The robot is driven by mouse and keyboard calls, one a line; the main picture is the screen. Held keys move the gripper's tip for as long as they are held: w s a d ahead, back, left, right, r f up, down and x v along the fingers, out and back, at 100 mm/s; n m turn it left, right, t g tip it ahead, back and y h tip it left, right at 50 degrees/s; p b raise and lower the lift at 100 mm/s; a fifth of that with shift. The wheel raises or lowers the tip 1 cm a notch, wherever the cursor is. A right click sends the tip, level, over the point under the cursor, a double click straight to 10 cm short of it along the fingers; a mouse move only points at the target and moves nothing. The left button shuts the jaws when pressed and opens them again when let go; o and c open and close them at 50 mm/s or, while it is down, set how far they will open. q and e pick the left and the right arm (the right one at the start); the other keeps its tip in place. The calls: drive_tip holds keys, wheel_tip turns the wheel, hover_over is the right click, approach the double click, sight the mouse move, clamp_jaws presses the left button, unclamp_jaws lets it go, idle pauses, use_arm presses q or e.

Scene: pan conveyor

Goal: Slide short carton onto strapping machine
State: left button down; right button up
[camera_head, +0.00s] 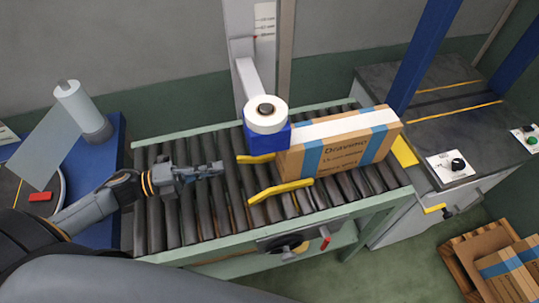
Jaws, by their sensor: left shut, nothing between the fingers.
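The carton (339,149), brown with blue bands and a white strip on top, lies on the roller conveyor (220,205) toward its right end. Its right end is close to the strapping machine (437,114), a dark-topped table with blue posts at the right. My left gripper (221,168) is shut and empty above the rollers. It is left of the carton, with a clear gap between them. My right gripper is not in view; a grey arm part crosses the bottom.
Yellow guide bars (280,190) flank the left end of the carton. A film roll (80,107) stands at left. More cartons (508,270) sit on a pallet at lower right.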

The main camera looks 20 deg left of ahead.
sight(279, 155)
use_arm(q)
drive_tip(key=p+x, duration=0.2)
drive_tip(key=x, duration=1.1)
drive_tip(key=shift+s+r+p, duration=0.1)
drive_tip(key=shift+r+p, duration=0.1)
drive_tip(key=shift+p, duration=0.1)
drive_tip(key=shift+d+f, duration=0.1)
drive_tip(key=shift+d, duration=0.2)
drive_tip(key=shift+w, duration=0.25)
